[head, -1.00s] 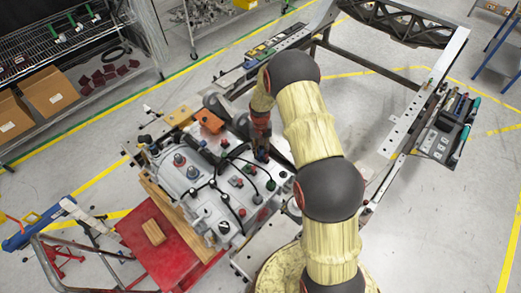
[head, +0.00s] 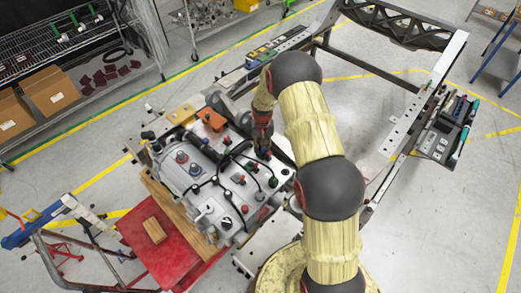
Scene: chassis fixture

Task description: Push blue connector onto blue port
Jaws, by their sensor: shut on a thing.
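My gripper (head: 263,152) points down at the upper right part of a grey metal housing (head: 208,197). It is shut on a small dark piece at its tips, seemingly a cable connector. Its colour is too small and hidden to tell. Black cables (head: 226,166) loop over the housing and run close to the gripper. A green round part (head: 273,183) and red parts (head: 261,196) sit on the housing just below the gripper in the picture. Whether the held piece touches the housing cannot be told.
The housing rests by a red table (head: 160,245) with a wooden block (head: 154,230). A metal chassis frame (head: 400,130) extends right and behind, with a tool tray (head: 440,138) on its side. An orange block (head: 212,120) stands beside the housing. A wire shelf (head: 60,70) is at left.

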